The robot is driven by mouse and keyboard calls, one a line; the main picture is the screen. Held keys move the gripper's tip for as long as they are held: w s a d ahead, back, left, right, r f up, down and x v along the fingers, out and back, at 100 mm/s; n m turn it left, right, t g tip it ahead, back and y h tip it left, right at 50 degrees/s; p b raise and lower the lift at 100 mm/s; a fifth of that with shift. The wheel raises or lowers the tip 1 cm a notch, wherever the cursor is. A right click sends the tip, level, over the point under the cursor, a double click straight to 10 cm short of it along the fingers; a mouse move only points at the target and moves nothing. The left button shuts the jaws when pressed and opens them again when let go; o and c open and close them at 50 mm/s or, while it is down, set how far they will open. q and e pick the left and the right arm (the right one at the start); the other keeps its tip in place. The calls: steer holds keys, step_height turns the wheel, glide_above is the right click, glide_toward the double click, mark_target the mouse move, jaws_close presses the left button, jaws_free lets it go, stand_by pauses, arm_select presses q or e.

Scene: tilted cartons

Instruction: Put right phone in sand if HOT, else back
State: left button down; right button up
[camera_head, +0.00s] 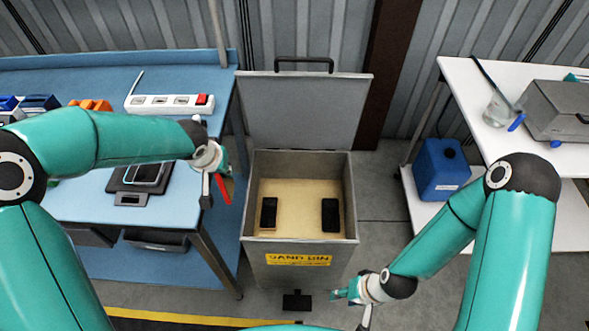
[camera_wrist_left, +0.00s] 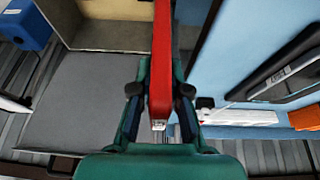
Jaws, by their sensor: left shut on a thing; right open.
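The open sand bin (camera_head: 248,200) stands on the floor in the middle, its yellow label in front and its lid (camera_head: 295,110) raised behind. Two dark phones lie on the sand (camera_head: 298,190), a left one (camera_head: 268,214) and a right one (camera_head: 330,215). My left gripper (camera_head: 222,182) is between the blue bench and the bin, shut on a slim red thing (camera_wrist_left: 161,60). That thing shows edge-on in the left wrist view; I cannot tell whether it is a phone. My right gripper (camera_head: 352,298) is open and empty, low in front of the bin's right side.
The blue bench (camera_head: 85,205) at left holds a power strip (camera_head: 170,103) with a red switch and a dark device (camera_head: 130,199). A white shelf table (camera_head: 460,85) at right carries a grey case (camera_head: 560,110), with a blue can (camera_head: 442,168) on its lower shelf.

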arm_select(q)
steer(key=w+d+f+n+h+b, duration=0.1)
steer(key=w+d+f+h+b, duration=0.5)
steer(key=w+d+f+b, duration=1.5)
steer(key=s+a+f+b, duration=0.1)
steer(key=s+f+b, duration=0.2)
steer(key=f+b, duration=0.6)
steer(key=s+a+f+b, duration=0.2)
steer(key=f+b, duration=0.6)
steer(key=b, duration=0.4)
steer(key=shift+s+a+f, duration=0.3)
steer(key=shift+s+f, duration=0.05)
steer(key=shift+s, duration=0.2)
steer(key=shift+f+b, duration=0.45)
steer(key=shift+f, duration=0.35)
steer(key=c, duration=1.1)
jaws_free()
